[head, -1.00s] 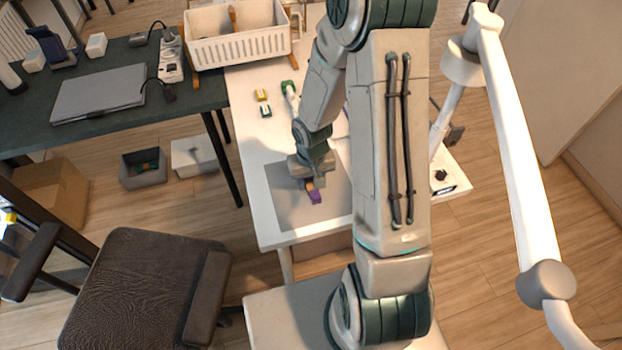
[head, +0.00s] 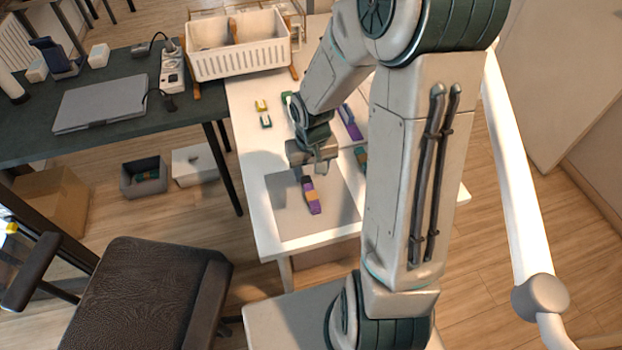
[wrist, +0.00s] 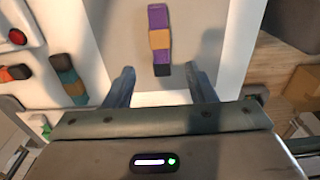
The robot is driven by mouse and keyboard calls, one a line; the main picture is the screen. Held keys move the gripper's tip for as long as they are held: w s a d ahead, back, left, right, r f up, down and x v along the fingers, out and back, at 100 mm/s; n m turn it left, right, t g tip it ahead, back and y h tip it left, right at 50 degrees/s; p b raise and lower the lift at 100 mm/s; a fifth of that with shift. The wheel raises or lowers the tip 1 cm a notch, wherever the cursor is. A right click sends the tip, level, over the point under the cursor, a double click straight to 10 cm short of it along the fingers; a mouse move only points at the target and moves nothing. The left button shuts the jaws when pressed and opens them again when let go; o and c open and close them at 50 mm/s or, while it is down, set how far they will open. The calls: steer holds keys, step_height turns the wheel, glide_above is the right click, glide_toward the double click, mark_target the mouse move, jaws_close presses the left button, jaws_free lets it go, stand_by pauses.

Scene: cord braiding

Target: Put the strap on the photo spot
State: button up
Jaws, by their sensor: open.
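The strap (head: 312,196), with purple, orange and dark sections, lies flat on the grey photo spot (head: 285,212) on the white table. In the wrist view the strap (wrist: 159,40) lies on the grey surface (wrist: 205,30), ahead of my fingers. My gripper (head: 313,172) is over the far end of the strap in the head view. In the wrist view the two fingers of my gripper (wrist: 162,82) are spread wide with nothing between them. The strap's near end there lies in line with the gap, apart from both fingers.
Another purple strap (head: 350,122) and a teal piece (head: 361,156) lie right of my gripper, partly near my arm. Small yellow (head: 261,105) and green-white (head: 266,121) pieces lie at left. A white basket (head: 238,46) stands at the back. The photo spot's front is clear.

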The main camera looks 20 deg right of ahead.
steer(key=shift+r, duration=1.45)
steer(key=shift+a, duration=0.1)
